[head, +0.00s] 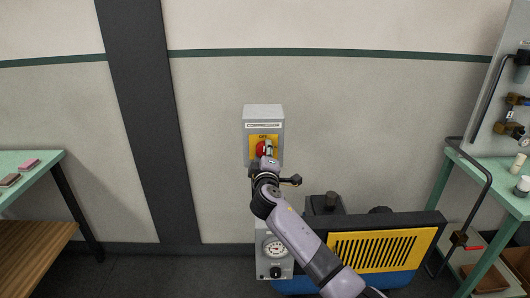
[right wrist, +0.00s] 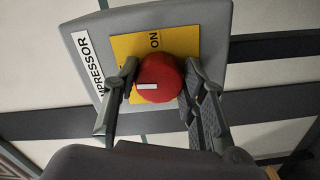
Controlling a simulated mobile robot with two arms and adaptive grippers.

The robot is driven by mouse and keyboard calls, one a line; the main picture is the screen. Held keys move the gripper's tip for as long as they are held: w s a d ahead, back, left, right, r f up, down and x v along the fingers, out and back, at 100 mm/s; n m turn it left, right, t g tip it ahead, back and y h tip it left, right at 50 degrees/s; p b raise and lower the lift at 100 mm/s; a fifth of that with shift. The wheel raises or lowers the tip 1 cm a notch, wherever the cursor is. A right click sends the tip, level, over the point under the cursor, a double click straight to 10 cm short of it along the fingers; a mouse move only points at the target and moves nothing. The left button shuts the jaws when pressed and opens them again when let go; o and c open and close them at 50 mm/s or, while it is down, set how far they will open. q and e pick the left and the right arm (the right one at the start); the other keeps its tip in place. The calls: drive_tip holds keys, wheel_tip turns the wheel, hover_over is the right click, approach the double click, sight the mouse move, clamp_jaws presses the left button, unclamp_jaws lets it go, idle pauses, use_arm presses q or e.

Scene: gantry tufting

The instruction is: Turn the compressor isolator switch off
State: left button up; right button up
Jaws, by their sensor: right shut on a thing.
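The compressor isolator switch is a grey box (head: 263,112) on the wall with a white "COMPRESSOR" label and a yellow plate (head: 273,140). "OFF" reads at the plate's top in the head view; "ON" shows in the right wrist view. Its round red knob (right wrist: 160,72) carries a white mark, which lies on the side toward the label, where OFF is. My right gripper (head: 266,153) is at the box front, shut on the red knob, one finger on each side in the right wrist view. A finger covers part of the plate there. My left gripper is not in view.
Below the switch stand a grey unit with a round gauge (head: 275,249) and a compressor with a yellow grille (head: 385,251). A green table (head: 30,162) is at left, a green bench (head: 500,178) with a panel at right. A dark post (head: 150,120) runs up the wall.

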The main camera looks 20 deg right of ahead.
drive_tip(key=shift+n, duration=0.7)
drive_tip(key=o, duration=1.2)
drive_tip(key=shift+c, duration=0.2)
drive_tip(key=v, duration=1.2)
